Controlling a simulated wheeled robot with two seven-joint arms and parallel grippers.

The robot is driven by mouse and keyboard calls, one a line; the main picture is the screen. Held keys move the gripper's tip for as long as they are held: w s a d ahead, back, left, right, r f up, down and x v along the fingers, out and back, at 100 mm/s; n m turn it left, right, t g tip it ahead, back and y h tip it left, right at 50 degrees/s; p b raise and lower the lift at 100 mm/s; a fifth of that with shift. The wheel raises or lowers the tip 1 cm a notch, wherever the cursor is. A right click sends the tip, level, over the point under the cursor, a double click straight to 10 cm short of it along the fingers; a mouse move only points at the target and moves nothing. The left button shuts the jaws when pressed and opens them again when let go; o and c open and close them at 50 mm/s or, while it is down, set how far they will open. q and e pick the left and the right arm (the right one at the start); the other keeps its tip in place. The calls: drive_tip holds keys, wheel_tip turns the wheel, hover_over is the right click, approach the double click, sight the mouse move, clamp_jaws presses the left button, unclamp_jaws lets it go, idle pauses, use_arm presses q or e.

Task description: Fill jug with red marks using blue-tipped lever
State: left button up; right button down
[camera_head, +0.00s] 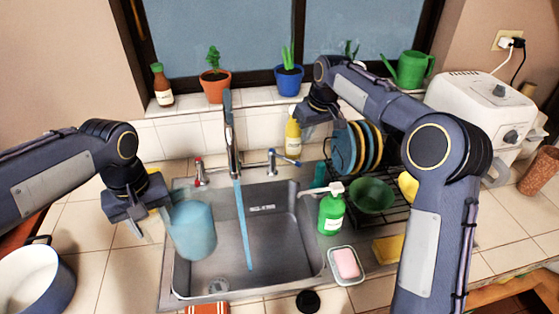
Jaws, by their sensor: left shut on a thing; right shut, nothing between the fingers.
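A translucent blue jug (193,230) is over the left part of the sink basin, left of the water stream. My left gripper (160,212) is shut on the jug at its left side; the handle is mostly hidden. No red marks can be made out on it. The faucet (231,135) stands behind the sink, and a blue stream of water (243,225) falls from it into the basin, beside the jug. The blue-tipped lever (282,158) is right of the faucet. My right gripper (308,122) is shut and empty, above and right of this lever, apart from it.
A red-tipped lever (200,171) is left of the faucet. A soap dish (346,265) is at front right, a pot (32,280) at front left.

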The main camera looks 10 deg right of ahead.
sight(283, 159)
use_arm(q)
drive_tip(key=shift+w+r, duration=0.1)
use_arm(e)
drive_tip(key=w+a+f+m+h, duration=0.2)
drive_tip(key=w+f+m+h, duration=0.1)
drive_tip(key=f+m, duration=0.7)
drive_tip(key=m+h, duration=0.1)
drive_tip(key=m, duration=0.2)
drive_tip(key=shift+w+a, duration=0.15)
drive_tip(key=shift+a, duration=0.1)
drive_tip(key=shift+a+m+g+h, duration=0.15)
drive_tip(key=shift+m+g+h, duration=0.15)
drive_tip(key=shift+m, duration=0.1)
